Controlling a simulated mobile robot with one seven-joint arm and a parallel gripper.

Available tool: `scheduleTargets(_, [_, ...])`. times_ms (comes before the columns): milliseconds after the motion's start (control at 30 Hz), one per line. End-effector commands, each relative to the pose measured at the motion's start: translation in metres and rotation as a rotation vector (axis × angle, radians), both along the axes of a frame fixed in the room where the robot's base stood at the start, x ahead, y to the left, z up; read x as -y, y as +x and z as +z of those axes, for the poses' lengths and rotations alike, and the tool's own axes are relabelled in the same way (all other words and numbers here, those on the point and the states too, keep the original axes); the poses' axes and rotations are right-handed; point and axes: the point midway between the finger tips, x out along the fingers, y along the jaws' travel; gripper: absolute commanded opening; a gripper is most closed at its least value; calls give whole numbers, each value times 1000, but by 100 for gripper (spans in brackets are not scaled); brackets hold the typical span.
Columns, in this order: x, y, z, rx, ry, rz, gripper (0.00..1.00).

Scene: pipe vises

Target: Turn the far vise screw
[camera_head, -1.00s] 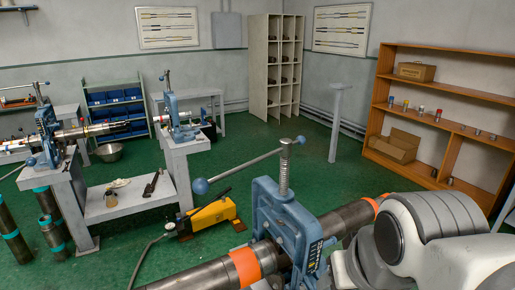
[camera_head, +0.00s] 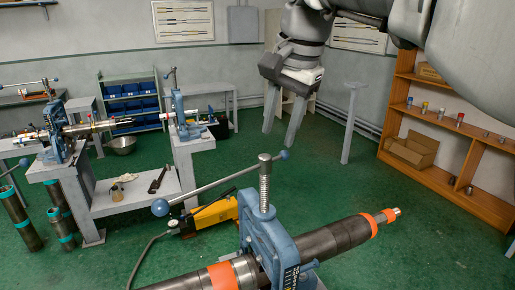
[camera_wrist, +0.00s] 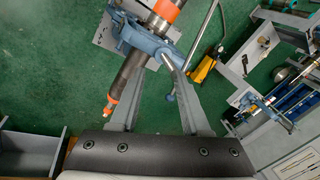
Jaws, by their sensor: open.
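A large blue vise (camera_head: 270,237) stands in the foreground, clamped over a dark pipe (camera_head: 345,235). Its upright threaded screw (camera_head: 265,185) carries a slanted bar handle (camera_head: 215,182) with blue ball ends. Two smaller blue vises stand farther back at left, one (camera_head: 53,135) on the left bench and one (camera_head: 180,118) to its right. My gripper (camera_head: 279,139) is open and empty, pointing down above the foreground vise and apart from it. The wrist view shows that vise (camera_wrist: 143,38) and its bar handle (camera_wrist: 195,45) beyond my fingers. I cannot tell which vise the task means.
A yellow pump (camera_head: 215,213) with a hose lies on the floor behind the foreground vise. A grey stand (camera_head: 350,125) and a wooden shelf (camera_head: 440,170) are at right. Dark pipes (camera_head: 20,222) stand at far left. Green floor lies open between the benches and the shelf.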

Motion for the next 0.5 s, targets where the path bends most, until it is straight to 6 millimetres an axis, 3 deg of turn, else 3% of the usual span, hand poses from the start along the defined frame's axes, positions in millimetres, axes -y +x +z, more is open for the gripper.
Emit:
scheduleTargets(233, [-59, 35, 23, -85, 14, -133, 47])
scheduleTargets(500, [-92, 45, 29, -123, 12, -208, 47])
